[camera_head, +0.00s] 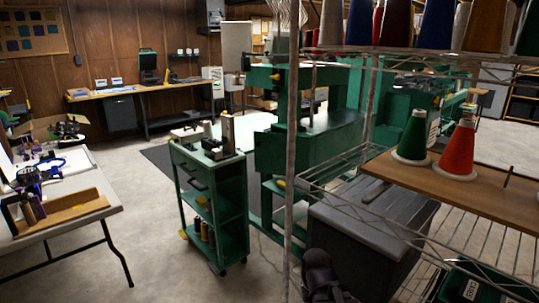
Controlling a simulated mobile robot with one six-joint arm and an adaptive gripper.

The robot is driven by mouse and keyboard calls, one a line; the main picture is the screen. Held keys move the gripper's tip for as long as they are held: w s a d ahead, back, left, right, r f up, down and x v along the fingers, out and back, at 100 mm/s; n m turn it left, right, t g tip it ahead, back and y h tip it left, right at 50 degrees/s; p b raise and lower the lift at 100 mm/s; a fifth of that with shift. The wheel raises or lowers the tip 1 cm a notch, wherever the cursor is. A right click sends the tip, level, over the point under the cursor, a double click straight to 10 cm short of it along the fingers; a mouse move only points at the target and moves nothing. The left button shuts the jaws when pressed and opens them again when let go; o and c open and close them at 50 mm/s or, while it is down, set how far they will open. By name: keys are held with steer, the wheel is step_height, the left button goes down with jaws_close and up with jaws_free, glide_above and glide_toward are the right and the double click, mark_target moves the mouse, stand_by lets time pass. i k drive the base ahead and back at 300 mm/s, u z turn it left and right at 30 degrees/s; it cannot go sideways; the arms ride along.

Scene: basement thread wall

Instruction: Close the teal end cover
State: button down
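A large teal machine (283,150) stands in the middle of the view, partly behind a wire rack post. Its upper arm (265,78) has a blocky teal end facing left. I cannot tell which panel is the end cover, or whether it stands open or shut. More teal machinery (402,105) shows behind the rack on the right. A dark rounded shape at the bottom centre may be part of my arm. No gripper fingers can be made out, and nothing visible is touching the machine.
A teal trolley (210,195) stands left of the machine. A wire rack (330,172) with thread cones (459,150) fills the right foreground, with a grey lidded bin (372,225) near its post. A folding table (85,205) is at left. Bare floor (160,265) lies between table and trolley.

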mark_target(271, 148)
steer(key=z, duration=0.5)
steer(key=k, duration=1.15)
steer(key=u, duration=0.55)
steer(key=i, duration=1.65)
